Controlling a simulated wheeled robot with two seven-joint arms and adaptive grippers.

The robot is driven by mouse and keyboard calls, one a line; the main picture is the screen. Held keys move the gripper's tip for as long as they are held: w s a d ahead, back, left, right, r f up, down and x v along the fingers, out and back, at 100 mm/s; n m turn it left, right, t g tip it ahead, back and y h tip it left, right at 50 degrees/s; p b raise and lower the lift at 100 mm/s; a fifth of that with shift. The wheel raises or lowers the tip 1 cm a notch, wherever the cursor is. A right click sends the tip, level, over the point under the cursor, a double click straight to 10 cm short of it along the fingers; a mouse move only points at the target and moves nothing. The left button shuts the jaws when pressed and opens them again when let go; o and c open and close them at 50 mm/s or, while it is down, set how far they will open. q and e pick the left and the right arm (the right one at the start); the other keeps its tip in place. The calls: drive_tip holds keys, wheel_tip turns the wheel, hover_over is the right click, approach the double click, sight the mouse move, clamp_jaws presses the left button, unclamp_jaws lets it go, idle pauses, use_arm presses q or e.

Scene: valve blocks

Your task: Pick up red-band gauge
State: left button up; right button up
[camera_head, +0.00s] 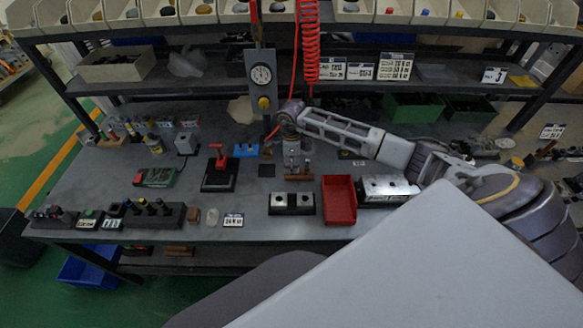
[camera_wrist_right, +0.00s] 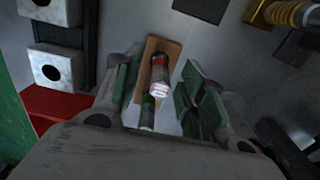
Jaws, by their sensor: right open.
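The red-band gauge (camera_wrist_right: 158,75), a small metallic cylinder with a dark red band and a pale end, stands in a brown wooden block (camera_wrist_right: 151,50). The block also shows in the head view (camera_head: 299,178). A second gauge with a green band (camera_wrist_right: 148,112) stands beside it, partly hidden by my wrist. My right gripper (camera_wrist_right: 158,88) is open, with its green-padded fingers on both sides of the gauges. I see no clear contact. In the head view my right gripper (camera_head: 293,155) is over the block. My left gripper is not in view.
A red tray (camera_head: 339,200) and a metal block with holes (camera_head: 291,203) stand in front of the wooden block. A black stand with a red lever (camera_head: 219,174) is to its left. A post with a dial (camera_head: 262,82) and a red coiled hose (camera_head: 309,45) are behind.

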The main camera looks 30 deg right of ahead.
idle(0.3)
clamp_jaws()
drive_tip(key=shift+r, duration=0.15)
drive_tip(key=shift+r+b, duration=0.9)
drive_tip(key=shift+r, duration=4)
drive_tip(key=shift+s+f, duration=0.1)
drive_tip(key=shift+f, duration=0.05)
